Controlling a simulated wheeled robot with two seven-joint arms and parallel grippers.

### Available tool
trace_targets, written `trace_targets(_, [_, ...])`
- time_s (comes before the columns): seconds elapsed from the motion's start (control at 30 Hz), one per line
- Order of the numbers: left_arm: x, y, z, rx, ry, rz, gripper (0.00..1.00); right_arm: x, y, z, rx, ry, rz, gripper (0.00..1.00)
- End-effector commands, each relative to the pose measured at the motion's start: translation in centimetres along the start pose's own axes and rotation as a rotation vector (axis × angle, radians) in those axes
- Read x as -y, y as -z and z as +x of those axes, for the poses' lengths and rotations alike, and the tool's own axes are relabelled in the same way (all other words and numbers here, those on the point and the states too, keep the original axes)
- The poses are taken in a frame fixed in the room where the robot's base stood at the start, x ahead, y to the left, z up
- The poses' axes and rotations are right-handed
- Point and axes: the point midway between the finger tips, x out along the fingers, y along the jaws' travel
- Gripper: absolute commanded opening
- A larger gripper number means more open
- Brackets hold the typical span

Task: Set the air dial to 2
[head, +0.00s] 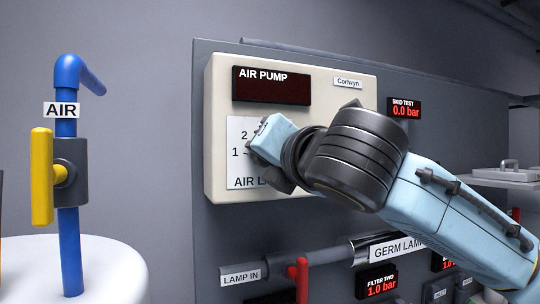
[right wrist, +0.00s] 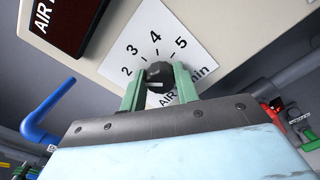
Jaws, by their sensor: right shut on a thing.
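The air dial is a black round knob (right wrist: 160,74) on a white scale plate (right wrist: 172,37), where 2, 3, 4 and 5 show in the right wrist view. A pale mark shows low on the knob, but I cannot tell which number it points to. My right gripper (right wrist: 159,80) is shut on the knob, one green finger on each side. In the head view my right gripper (head: 262,150) hides the knob and most of the scale plate (head: 237,128), leaving 1 and 2 visible. My left gripper is out of view.
The cream AIR PUMP box (head: 315,95) has a dark, blank display (head: 271,90). A blue AIR pipe (head: 70,255) with a yellow valve handle (head: 42,178) stands at the left. Below are a GERM LAMP tube (head: 362,246) and a red handle (head: 302,280).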

Motion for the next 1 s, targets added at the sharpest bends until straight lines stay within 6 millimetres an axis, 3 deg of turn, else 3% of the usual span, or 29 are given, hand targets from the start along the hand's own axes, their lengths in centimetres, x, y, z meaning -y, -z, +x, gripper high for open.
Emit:
trace_targets(0.23, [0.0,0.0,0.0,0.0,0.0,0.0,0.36,0.0,-0.1,0.0,0.003,-0.001,0.0,0.08])
trace_targets(0.27, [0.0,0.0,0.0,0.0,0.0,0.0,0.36,0.0,-0.1,0.0,0.003,-0.001,0.0,0.33])
trace_targets(0.4, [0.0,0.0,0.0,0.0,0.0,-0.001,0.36,0.0,-0.1,0.0,0.002,0.0,-0.001,0.52])
trace_targets(0.77, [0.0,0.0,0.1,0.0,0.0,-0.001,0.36,0.0,0.0,-0.4,0.001,-0.001,-0.001,0.53])
trace_targets(1.0, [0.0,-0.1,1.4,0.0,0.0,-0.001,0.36,0.0,0.1,-4.5,0.005,-0.005,-0.003,0.53])
